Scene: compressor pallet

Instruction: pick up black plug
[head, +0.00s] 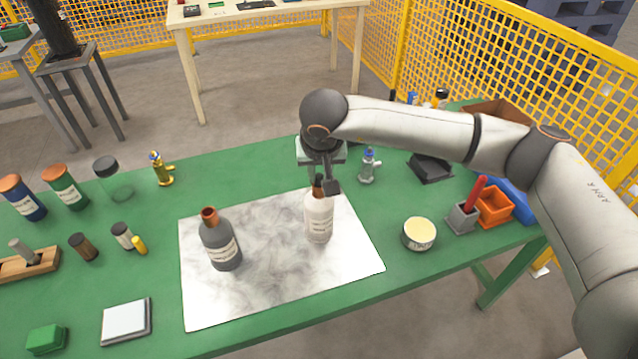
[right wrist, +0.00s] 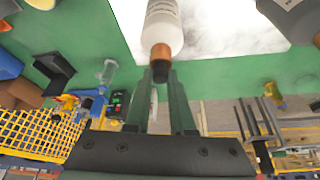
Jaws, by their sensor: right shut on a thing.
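A white bottle (head: 319,220) with a copper-coloured neck stands upright on a marbled sheet (head: 290,285). It also shows in the right wrist view (right wrist: 164,22). The black plug (right wrist: 160,74) is at the mouth of its neck, between my fingertips. I cannot tell how deep it sits in the neck. My right gripper (head: 323,184) reaches down over the bottle from above and is shut on the plug; the fingers hide much of it in the head view. The fingertips also show in the right wrist view (right wrist: 161,76). My left gripper is not in view.
A dark grey bottle (head: 220,243) with an open copper neck stands left of the white one on the sheet. A round tin (head: 419,233), a grey holder (head: 462,217) and an orange bin (head: 494,206) are to the right. Several jars stand at the left of the green table (head: 240,175).

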